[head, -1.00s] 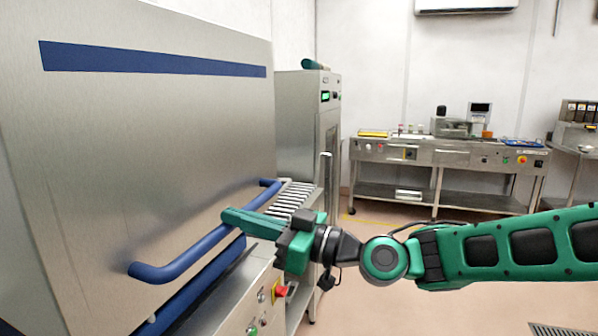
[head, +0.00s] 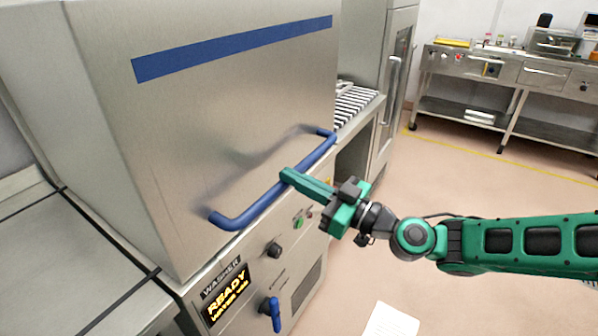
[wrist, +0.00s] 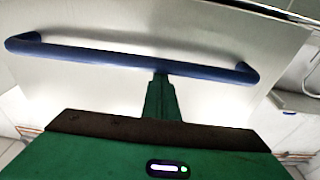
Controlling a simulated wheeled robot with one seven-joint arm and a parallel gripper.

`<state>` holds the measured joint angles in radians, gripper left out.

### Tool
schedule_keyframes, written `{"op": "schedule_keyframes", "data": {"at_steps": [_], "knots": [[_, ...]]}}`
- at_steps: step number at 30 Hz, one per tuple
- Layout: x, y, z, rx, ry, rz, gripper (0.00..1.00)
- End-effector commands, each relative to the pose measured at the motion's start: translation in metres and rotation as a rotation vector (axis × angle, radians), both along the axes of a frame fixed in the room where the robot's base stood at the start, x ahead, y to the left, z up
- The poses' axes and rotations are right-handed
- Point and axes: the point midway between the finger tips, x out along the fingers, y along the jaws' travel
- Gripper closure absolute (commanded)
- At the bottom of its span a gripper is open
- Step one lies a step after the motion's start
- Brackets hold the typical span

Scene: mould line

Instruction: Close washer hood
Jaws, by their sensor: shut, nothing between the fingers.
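The washer hood (head: 235,110) is a large steel box front with a blue stripe near its top. Its lower edge meets the washer body (head: 290,265), and I see no gap between them. The blue bar handle (head: 262,200) runs along the hood's lower front. My gripper (head: 290,176) is shut, and its fingertips are at the middle of the handle, seeming to touch it from the front and top. In the wrist view the handle (wrist: 110,58) crosses the picture and the shut fingers (wrist: 160,90) reach up to it. Nothing shows between the fingers.
A washer display (head: 227,296) reads READY, with knobs beside and below it. A steel side table (head: 60,270) adjoins at left. A roller conveyor (head: 352,103) and a tall cabinet (head: 378,60) stand behind. Open floor (head: 470,180) lies to the right.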

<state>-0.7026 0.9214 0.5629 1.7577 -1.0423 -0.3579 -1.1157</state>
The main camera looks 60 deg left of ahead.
Motion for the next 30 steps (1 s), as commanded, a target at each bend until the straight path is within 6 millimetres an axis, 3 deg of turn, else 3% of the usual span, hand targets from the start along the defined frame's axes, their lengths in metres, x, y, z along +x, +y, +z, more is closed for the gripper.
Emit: {"op": "schedule_keyframes", "data": {"at_steps": [1,11,14,19,30], "knots": [[0.000,-0.001,-0.010,-0.018,-0.004,0.001,1.00],[-0.001,-0.001,-0.009,-0.023,-0.004,0.002,1.00],[-0.001,0.001,0.001,-0.020,-0.005,0.001,1.00],[-0.004,0.006,0.036,-0.004,-0.005,0.000,1.00],[0.030,-0.058,0.028,-0.003,0.002,-0.001,1.00]]}}
